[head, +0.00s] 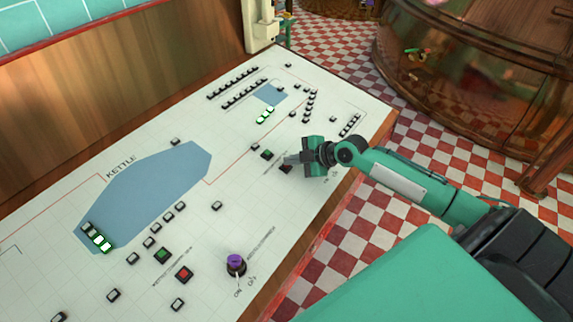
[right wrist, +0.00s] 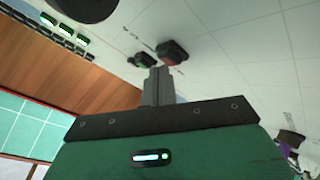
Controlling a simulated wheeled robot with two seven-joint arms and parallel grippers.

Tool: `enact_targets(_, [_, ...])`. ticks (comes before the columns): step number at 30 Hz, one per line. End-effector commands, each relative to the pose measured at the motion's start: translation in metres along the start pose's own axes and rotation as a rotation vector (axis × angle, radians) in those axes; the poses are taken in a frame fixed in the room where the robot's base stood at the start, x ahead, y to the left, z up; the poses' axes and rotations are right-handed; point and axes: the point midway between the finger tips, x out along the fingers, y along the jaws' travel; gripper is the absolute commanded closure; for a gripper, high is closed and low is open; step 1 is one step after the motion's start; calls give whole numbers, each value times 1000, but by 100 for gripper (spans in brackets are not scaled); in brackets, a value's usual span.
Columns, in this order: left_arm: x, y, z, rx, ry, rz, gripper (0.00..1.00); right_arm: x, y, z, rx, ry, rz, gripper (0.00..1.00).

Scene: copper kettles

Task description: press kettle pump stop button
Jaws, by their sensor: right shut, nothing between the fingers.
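My right gripper (head: 291,159) is shut and empty, low over the white control panel (head: 230,180). Its fingertips are right by a dark red button (head: 286,168); I cannot tell whether they touch it. In the right wrist view the shut fingers (right wrist: 158,72) end just below this red button (right wrist: 172,52). A green button (head: 267,154) sits beside it, and also shows in the right wrist view (right wrist: 145,60). Another red button (head: 185,274) and green button (head: 162,256) sit nearer the panel's front left. The small labels are unreadable. My left gripper is out of view.
A purple knob (head: 235,261) stands up from the panel's front. Small black-framed indicators and a blue kettle shape (head: 150,190) cover the left part. A wooden wall (head: 120,85) runs behind. A large copper kettle (head: 480,70) stands at the back right, over a checkered floor.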

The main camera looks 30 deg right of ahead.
Motion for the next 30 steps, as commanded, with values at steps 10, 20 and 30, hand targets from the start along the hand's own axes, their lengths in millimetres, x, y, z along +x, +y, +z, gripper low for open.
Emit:
enact_targets(10, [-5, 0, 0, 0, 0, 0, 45, -7, 4, -5, 0, 1, 0, 100])
enact_targets(20, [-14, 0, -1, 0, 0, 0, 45, -15, 11, -11, -2, 0, 0, 100])
enact_targets(30, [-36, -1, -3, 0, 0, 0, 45, -39, 29, -28, -2, 0, -1, 100])
